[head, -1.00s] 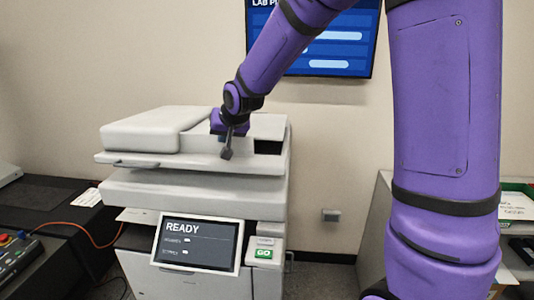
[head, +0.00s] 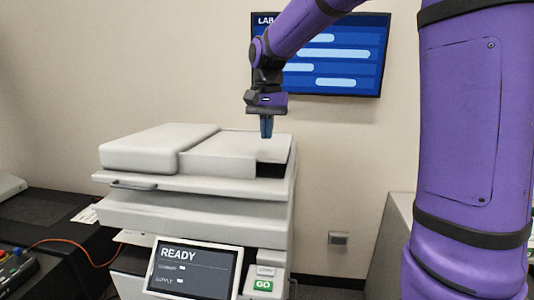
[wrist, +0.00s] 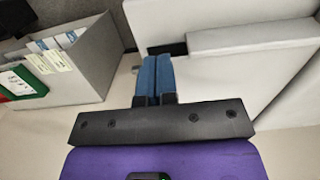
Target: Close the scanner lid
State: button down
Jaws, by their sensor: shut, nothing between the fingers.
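The scanner lid (head: 130,182) is the light grey top of the copier, with a raised feeder block on it and a handle at its front left. It lies down nearly flat over the scanner body (head: 190,217); a narrow dark gap line shows between them at the front. My gripper (head: 267,133) points down above the lid's right rear part, apart from it as far as I can tell. In the wrist view its blue fingers (wrist: 156,75) are together with nothing between them, and the lid's pale top shows beyond them.
The screen (head: 193,268) reads READY, with a green GO button (head: 263,285) beside it. A dark bench (head: 45,210) with an orange cable stands at left. A grey cabinet (head: 392,240) stands at right. A wall display (head: 335,60) hangs behind my arm.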

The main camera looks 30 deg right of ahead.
aim_at(266, 188)
jog(key=f, duration=0.8)
jog(key=s+a+f, duration=0.1)
jog(key=f, duration=0.4)
jog(key=shift+s, duration=0.1)
jog(key=f, duration=0.2)
jog(key=s+f, duration=0.1)
jog(key=f, duration=0.5)
jog(key=shift+s+a, duration=0.25)
jog(key=shift+s+f, duration=0.1)
jog(key=shift+s, duration=0.05)
jog(key=shift+w+r, duration=0.3)
jog(key=shift+r, duration=0.25)
jog(key=shift+t, duration=0.3)
jog(key=r, duration=1.4)
jog(key=shift+w+r, duration=0.2)
jog(key=shift+r, duration=0.05)
jog(key=s+r+n+t, duration=0.3)
jog(key=s, duration=0.9)
jog(key=s+r+n+t, duration=0.2)
jog(key=s+r+n, duration=0.1)
jog(key=s, duration=1)
jog(key=shift+s+d+r+n+t+h, duration=0.2)
jog(key=shift+d+r+n+t+h, duration=0.15)
jog(key=shift+n, duration=0.25)
